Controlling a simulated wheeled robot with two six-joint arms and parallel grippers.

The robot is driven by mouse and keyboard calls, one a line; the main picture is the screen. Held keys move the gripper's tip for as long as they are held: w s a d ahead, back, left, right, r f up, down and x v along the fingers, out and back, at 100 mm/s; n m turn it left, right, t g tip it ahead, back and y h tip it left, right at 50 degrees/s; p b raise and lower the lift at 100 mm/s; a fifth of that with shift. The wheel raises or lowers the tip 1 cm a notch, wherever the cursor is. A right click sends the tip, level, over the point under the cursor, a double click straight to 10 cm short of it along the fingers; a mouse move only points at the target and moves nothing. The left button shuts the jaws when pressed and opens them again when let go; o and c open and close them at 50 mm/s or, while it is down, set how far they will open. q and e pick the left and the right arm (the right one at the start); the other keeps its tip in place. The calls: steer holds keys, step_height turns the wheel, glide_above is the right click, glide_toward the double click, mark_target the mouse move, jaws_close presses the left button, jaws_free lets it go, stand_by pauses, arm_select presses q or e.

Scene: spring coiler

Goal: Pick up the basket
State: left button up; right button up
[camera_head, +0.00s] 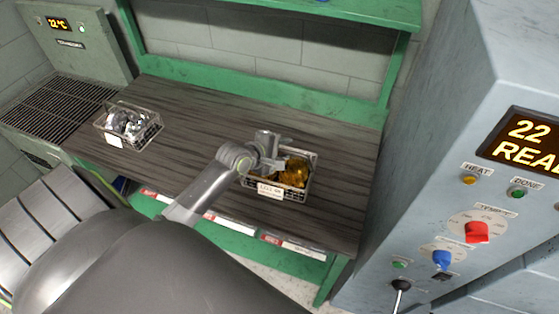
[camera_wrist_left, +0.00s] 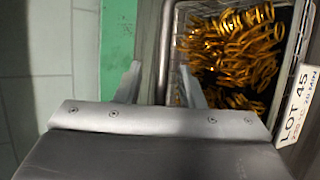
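A wire basket (camera_head: 313,160) of gold springs (camera_head: 294,172) sits on the dark wooden bench, with a white tag on its front. In the left wrist view the basket (camera_wrist_left: 170,50) shows at the right, its tag reading LOT 45. My left gripper (camera_head: 277,152) is over the basket's left and back part and hides some of it. In the left wrist view the gripper's fingers (camera_wrist_left: 159,68) are apart, with the basket's side rim and bar between them. Contact cannot be told. My right gripper is not in view.
A second wire basket (camera_head: 153,127) with silvery parts stands at the bench's left. The wooden bench top (camera_head: 215,110) is clear between the baskets. A grey machine (camera_head: 440,150) with knobs and a display rises at the right. A green shelf frame (camera_head: 290,95) stands behind.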

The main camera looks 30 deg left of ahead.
arm_select(q)
steer(key=shift+w+f, duration=0.1)
steer(key=shift+w, duration=0.05)
steer(key=shift+c, duration=0.4)
jaws_close()
stand_by(0.9)
